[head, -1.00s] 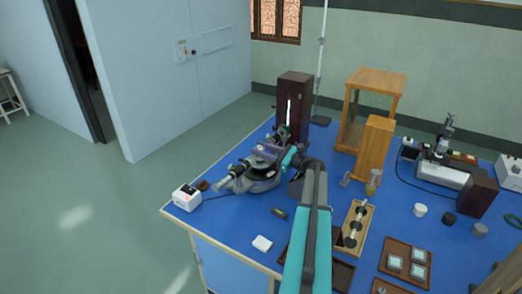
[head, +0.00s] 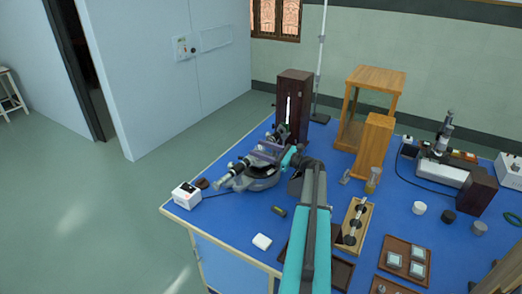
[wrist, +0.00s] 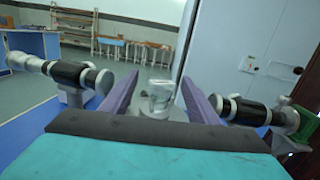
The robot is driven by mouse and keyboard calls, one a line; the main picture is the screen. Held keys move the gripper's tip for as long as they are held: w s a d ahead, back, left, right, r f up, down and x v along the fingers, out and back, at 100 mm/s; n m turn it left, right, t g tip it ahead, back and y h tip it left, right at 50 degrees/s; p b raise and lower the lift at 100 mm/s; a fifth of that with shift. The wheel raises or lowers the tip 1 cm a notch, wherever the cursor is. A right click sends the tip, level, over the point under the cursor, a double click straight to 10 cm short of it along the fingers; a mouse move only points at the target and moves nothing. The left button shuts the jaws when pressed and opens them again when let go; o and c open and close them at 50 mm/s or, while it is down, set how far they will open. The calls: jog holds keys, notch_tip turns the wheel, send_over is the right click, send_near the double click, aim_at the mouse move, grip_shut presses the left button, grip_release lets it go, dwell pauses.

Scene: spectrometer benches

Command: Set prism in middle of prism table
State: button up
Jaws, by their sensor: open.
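The spectrometer (head: 262,180) stands near the left part of the blue bench. My gripper (head: 264,153) is over its middle in the head view. In the wrist view, the purple fingers of my gripper (wrist: 158,97) are spread apart. The clear glass prism (wrist: 160,93) stands upright between them, with gaps visible on both sides. It appears to rest on the small round prism table (wrist: 162,113); its near base is partly hidden, so exact centring is hard to tell. In the head view the prism is too small to make out.
Spectrometer tubes flank the gripper at left (wrist: 75,74) and right (wrist: 250,112) in the wrist view. A dark lamp housing (head: 293,100) stands behind. A white box (head: 187,196), a small dark cylinder (head: 279,211) and a wooden tray (head: 357,222) lie nearby.

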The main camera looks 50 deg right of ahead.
jog(key=shift+s+r, duration=0.1)
jog(key=shift+r, duration=0.05)
jog(key=v, duration=1.2)
dwell(0.6)
